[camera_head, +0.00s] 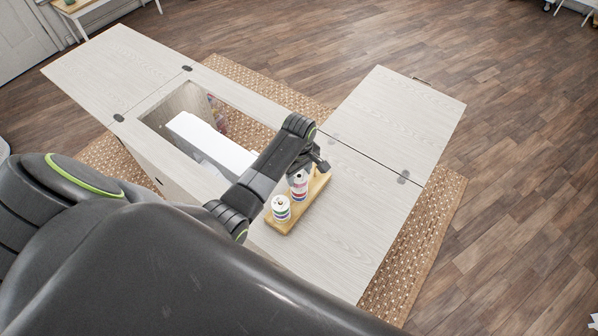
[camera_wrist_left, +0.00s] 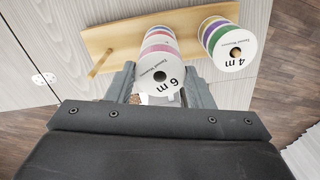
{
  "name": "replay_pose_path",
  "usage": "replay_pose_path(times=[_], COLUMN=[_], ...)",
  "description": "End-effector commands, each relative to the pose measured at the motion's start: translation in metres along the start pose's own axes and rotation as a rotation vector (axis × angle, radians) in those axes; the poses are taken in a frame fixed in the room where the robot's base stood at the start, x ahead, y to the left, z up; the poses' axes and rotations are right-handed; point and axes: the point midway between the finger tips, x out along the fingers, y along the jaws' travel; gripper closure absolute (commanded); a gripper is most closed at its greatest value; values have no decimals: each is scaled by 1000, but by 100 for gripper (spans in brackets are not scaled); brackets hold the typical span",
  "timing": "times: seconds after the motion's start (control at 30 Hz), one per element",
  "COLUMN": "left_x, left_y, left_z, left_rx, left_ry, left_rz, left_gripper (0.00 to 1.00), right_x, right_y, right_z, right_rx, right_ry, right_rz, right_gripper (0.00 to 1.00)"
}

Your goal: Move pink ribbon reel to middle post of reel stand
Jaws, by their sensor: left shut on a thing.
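The wooden reel stand (camera_head: 318,186) lies on the cabinet top, and its board (camera_wrist_left: 122,38) crosses the wrist view. My left gripper (camera_head: 308,172) is over the stand's far part. In the left wrist view, its fingers (camera_wrist_left: 160,88) are shut on either side of a white-faced reel marked "6 m" (camera_wrist_left: 160,76) with a pink edge, the pink ribbon reel. This reel lines up with the middle stack (camera_wrist_left: 158,34); I cannot tell whether it is fully seated. Another stack, topped by a "4 m" reel (camera_wrist_left: 235,50), stands at one end. A bare post (camera_wrist_left: 100,65) is at the other.
The cabinet has an open well with a white sewing machine (camera_head: 208,145) left of my arm. Its side leaf (camera_head: 400,115) is clear. The cabinet top right of the stand (camera_head: 350,225) is free. A woven rug (camera_head: 420,245) lies below.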

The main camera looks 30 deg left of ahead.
Motion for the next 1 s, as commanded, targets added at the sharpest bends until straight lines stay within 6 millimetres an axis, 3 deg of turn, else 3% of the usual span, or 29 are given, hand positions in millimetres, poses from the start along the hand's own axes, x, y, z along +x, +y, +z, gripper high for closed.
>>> replay_pose_path(times=[0.87,0.9,1.0], left_x=[16,16,16], left_y=[0,0,0], left_z=[0,0,0], left_rx=[0,0,0], left_ry=[0,0,0], left_rz=[0,0,0], left_gripper=[74,51,38], right_x=[9,9,9], right_y=[-4,-4,-4], right_z=[1,1,1], right_rx=[2,2,1], right_ry=[0,0,0], right_rz=[-4,-4,-4], right_gripper=[27,27,27])
